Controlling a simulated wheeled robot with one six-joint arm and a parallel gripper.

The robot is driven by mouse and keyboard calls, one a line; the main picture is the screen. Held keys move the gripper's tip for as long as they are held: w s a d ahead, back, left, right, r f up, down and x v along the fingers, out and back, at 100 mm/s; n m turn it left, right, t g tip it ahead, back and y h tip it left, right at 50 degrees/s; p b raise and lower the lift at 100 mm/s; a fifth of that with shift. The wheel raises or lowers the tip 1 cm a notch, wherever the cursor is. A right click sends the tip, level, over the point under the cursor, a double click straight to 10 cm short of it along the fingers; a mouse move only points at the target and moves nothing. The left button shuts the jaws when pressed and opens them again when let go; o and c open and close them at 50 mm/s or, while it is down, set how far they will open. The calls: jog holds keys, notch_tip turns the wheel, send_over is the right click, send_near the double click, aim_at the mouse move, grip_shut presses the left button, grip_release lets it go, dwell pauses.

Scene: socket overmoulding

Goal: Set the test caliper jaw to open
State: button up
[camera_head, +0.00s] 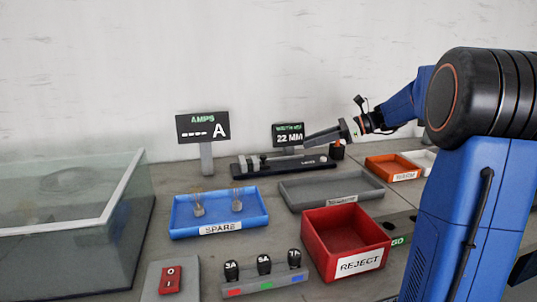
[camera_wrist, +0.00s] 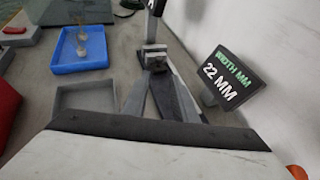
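The test caliper (camera_head: 290,168) is a long black base with grey jaw blocks (camera_head: 250,163) at its left end, standing at the back of the bench. Its width display (camera_head: 288,135) behind reads 22 MM, and it also shows in the wrist view (camera_wrist: 227,78). My gripper (camera_head: 308,140) reaches in from the right, above the right part of the caliper. In the wrist view my gripper's two grey fingers (camera_wrist: 158,85) stand apart, with the dark caliper base between and beyond them. The jaw blocks (camera_wrist: 154,53) show past the fingertips. Nothing is held.
An amps display (camera_head: 203,129) stands left of the caliper. A blue spare tray (camera_head: 220,228), a grey tray (camera_head: 318,200) and a red reject bin (camera_head: 346,250) lie in front.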

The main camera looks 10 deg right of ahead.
aim_at(265, 156)
jog(key=x, duration=1.5)
jog(key=shift+a+f, duration=0.3)
